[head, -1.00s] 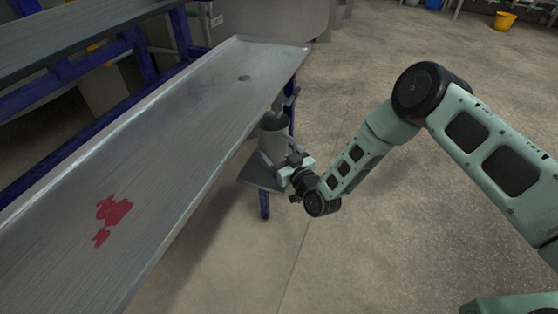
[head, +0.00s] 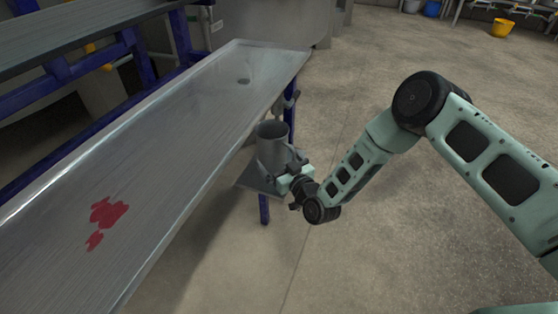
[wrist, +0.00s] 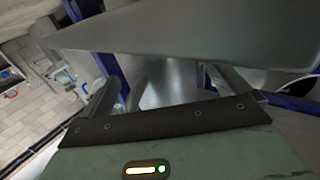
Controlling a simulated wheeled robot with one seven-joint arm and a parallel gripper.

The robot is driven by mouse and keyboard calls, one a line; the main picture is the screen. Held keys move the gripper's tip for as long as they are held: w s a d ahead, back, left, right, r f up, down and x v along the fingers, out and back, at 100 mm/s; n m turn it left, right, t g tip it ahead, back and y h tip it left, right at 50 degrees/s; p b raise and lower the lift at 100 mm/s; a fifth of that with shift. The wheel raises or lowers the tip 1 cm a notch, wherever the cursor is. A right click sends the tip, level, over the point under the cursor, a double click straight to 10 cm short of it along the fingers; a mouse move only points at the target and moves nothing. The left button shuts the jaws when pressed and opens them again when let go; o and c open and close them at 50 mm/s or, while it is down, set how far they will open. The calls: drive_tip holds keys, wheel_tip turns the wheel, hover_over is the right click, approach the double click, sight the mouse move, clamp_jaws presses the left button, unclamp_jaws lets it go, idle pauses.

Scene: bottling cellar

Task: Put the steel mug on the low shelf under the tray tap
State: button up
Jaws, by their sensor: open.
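The steel mug (head: 272,150) stands upright, its open top facing up, at the low shelf (head: 250,181) beside the tray's right edge. The mug hides part of the shelf, and I cannot see its base clearly. My gripper (head: 284,168) is at the mug's lower right side, low by the shelf. In the wrist view my gripper (wrist: 165,88) has its two fingers wide apart, with the mug's shiny wall (wrist: 168,80) between them. I cannot tell whether a finger touches it. The tray (head: 185,145) slopes above; its tap is not clearly visible.
A blue leg (head: 264,208) stands under the shelf, and another blue post (head: 289,112) stands behind the mug. The tray's edge overhangs close to the gripper in the wrist view (wrist: 200,35). Concrete floor to the right is clear. A red stain (head: 107,213) lies on the tray.

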drive_tip(key=p+v, duration=0.5)
drive_tip(key=v, duration=0.7)
